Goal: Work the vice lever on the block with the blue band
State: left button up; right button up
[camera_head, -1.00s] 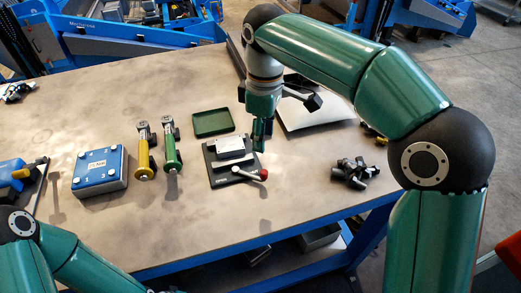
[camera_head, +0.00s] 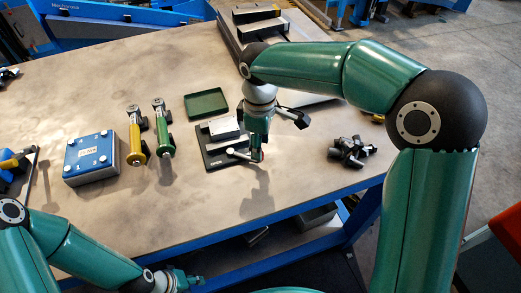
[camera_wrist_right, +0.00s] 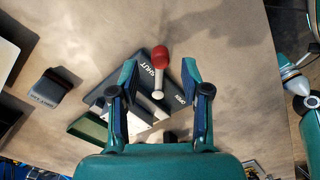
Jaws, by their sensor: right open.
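The vice has a black base plate (camera_head: 216,160) with a pale metal block (camera_head: 224,127) on it, in the middle of the table. I cannot make out a blue band on it. Its lever (camera_head: 236,154) lies across the near part of the plate. In the right wrist view, the red knob (camera_wrist_right: 160,55) lies between the spread fingers, and the plate (camera_wrist_right: 176,90) reads SHUT left of the lever and OPEN right. My right gripper (camera_head: 257,153) is open, pointing down over the knob and mostly hiding it in the head view. My left gripper (camera_head: 188,281) is low, before the table's front edge.
A green tray (camera_head: 206,103) stands behind the vice. A yellow-handled tool (camera_head: 137,148), a green-handled tool (camera_head: 162,136) and a blue-topped box (camera_head: 90,155) stand left. Dark star-shaped parts (camera_head: 351,151) lie right. Bare table lies in front of the vice.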

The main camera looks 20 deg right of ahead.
jog(key=shift+f, duration=1.65)
grip_shut()
